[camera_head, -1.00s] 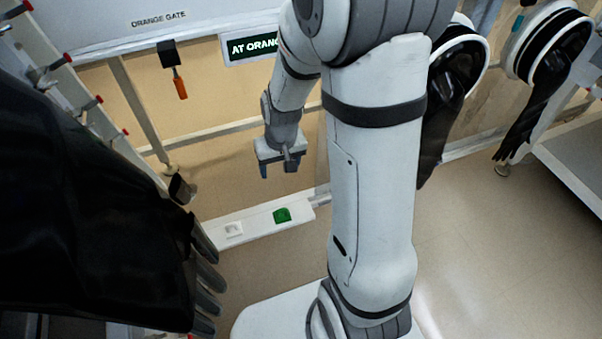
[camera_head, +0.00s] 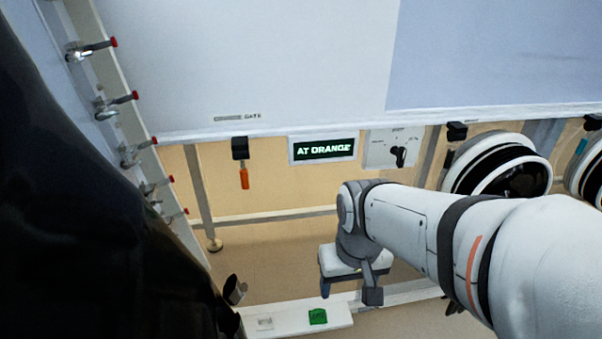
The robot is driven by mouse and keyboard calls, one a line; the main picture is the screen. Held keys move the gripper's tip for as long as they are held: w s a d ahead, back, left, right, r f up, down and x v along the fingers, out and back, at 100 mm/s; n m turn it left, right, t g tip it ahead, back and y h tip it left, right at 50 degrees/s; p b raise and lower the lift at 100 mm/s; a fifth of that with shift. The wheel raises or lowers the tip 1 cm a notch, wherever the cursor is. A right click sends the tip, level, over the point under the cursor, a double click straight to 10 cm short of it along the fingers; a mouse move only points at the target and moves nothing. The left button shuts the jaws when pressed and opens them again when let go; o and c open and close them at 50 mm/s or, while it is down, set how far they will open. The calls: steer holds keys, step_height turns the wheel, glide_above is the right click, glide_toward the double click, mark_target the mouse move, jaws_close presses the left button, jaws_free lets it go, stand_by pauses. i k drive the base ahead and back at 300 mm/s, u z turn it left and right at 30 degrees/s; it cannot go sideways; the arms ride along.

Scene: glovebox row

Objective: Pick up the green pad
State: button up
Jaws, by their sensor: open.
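My gripper (camera_head: 348,290) hangs from my arm above and slightly right of the pad in the picture. Its two dark fingers point down and stand apart, with nothing visible between them. The gripper and the pad appear apart, though I cannot judge the depth gap exactly.
A pale square (camera_head: 265,323) sits left of the pad on the ledge. A large black sleeve (camera_head: 90,220) fills the left. Glove ports (camera_head: 500,165) are at right.

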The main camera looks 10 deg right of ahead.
mark_target(317, 315)
steer(key=u, duration=1.7)
steer(key=k, duration=1.55)
steer(key=z, duration=0.55)
steer(key=i, duration=1)
